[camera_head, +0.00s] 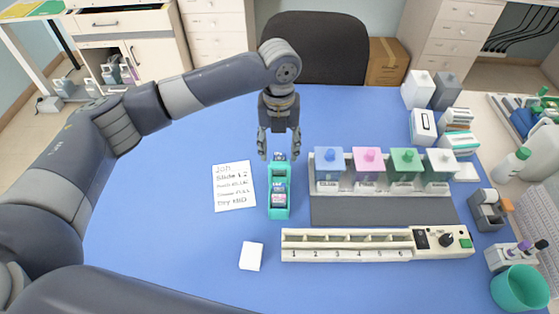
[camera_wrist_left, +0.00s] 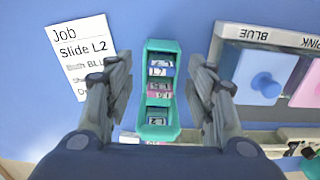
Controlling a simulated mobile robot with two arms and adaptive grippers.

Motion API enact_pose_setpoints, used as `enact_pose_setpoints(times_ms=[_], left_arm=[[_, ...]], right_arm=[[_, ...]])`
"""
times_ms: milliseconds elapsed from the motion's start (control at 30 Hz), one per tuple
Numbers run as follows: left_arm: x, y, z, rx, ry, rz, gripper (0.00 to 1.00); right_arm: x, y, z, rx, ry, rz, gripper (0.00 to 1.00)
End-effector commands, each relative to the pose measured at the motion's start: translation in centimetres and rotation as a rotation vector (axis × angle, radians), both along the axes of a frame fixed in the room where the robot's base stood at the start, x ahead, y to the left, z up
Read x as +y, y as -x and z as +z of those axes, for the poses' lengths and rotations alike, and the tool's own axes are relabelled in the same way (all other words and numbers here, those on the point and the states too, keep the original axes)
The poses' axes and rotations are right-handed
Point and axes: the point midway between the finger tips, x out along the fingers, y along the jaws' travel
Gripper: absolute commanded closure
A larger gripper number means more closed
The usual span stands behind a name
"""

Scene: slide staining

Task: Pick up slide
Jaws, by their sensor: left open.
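A teal slide rack (camera_head: 279,207) stands on the blue table near the middle, and it holds several slides. In the left wrist view the rack (camera_wrist_left: 160,131) lies between my fingers, with a blue-labelled slide marked L2 (camera_wrist_left: 161,69), a pink-labelled slide (camera_wrist_left: 159,92) and another slide (camera_wrist_left: 157,116) nearer the bottom. My left gripper (camera_head: 278,157) is open and points down above the far end of the rack. It also shows in the left wrist view (camera_wrist_left: 161,85), with its fingers apart on either side of the rack and nothing between them touched. My right gripper is not in view.
A job note (camera_head: 234,187) reading "Slide L2" lies left of the rack. Staining jars with blue (camera_head: 329,168), pink, green and white lids stand to the right. A numbered slide holder (camera_head: 345,256) and a white block (camera_head: 251,256) lie in front.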

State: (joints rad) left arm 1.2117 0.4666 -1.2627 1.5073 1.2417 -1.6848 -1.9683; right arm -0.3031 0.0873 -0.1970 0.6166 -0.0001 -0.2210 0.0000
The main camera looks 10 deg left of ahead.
Motion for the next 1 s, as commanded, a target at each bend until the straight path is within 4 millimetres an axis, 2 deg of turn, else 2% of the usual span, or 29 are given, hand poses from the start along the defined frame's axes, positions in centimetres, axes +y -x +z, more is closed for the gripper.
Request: enact_pose_setpoints(times_ms=[33,200,467,567,700,1000], left_arm=[[-0.1,0.0,-0.4,0.003,-0.001,-0.001,0.50],[-0.1,-0.1,-2.6,0.000,-0.001,-0.002,0.50],[-0.1,-0.1,-3.1,-0.002,0.000,-0.002,0.50],[-0.1,-0.1,-3.1,-0.002,0.000,-0.002,0.68],[-0.1,-0.1,-3.1,-0.001,0.000,-0.002,0.98],[-0.1,-0.1,-2.9,-0.002,0.001,-0.002,0.98]], right_arm=[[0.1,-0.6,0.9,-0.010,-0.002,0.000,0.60],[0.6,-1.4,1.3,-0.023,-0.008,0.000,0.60],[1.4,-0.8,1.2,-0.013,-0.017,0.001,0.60],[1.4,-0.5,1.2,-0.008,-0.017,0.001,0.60],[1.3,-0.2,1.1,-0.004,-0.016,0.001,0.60],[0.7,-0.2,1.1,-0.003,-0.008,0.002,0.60]])
